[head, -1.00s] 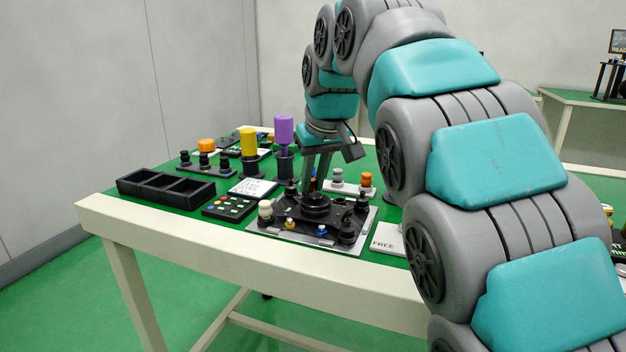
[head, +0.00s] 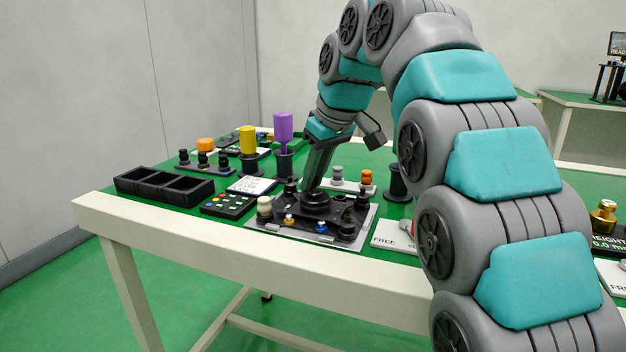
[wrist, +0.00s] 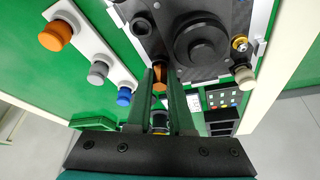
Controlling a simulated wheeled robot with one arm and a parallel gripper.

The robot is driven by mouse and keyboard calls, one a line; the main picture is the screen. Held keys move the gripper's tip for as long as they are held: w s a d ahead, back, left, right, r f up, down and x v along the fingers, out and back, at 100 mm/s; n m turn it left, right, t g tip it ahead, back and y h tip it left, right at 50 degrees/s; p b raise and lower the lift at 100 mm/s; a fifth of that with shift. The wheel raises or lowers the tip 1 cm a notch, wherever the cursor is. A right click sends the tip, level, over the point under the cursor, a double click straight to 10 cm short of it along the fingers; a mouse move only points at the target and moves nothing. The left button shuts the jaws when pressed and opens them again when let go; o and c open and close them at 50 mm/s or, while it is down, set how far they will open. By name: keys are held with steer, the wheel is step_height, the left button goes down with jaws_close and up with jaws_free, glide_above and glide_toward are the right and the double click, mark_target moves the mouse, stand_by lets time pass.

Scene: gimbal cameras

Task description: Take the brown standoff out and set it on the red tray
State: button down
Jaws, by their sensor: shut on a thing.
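My gripper (head: 309,186) reaches down, tilted, to the back of the black fixture (head: 288,217) on the green table. In the wrist view my gripper (wrist: 160,74) is shut on the brown standoff (wrist: 159,76), which shows as a small brown piece between the fingertips, beside the fixture's black plate. Its lower end is hidden, so I cannot tell whether it is still seated. In the head view the fingers and fixture hide it. I cannot make out a red tray in either view.
A big round black knob (wrist: 201,45) and a beige knob (head: 264,206) stand close to my fingers. A white strip with orange, grey and blue knobs (wrist: 98,72) lies nearby. Purple (head: 283,127) and yellow (head: 248,139) cylinders stand behind left. A black compartment tray (head: 165,187) is at left.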

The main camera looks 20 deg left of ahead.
steer(key=n+g, duration=0.1)
steer(key=n, duration=0.1)
steer(key=shift+w+n, duration=0.15)
steer(key=shift+n, duration=0.15)
steer(key=shift+n+p, duration=0.3)
steer(key=shift+n+g+y+p, duration=0.3)
steer(key=shift+n+g+p, duration=0.5)
steer(key=shift+n+p, duration=0.9)
steer(key=c, duration=0.7)
jaws_free()
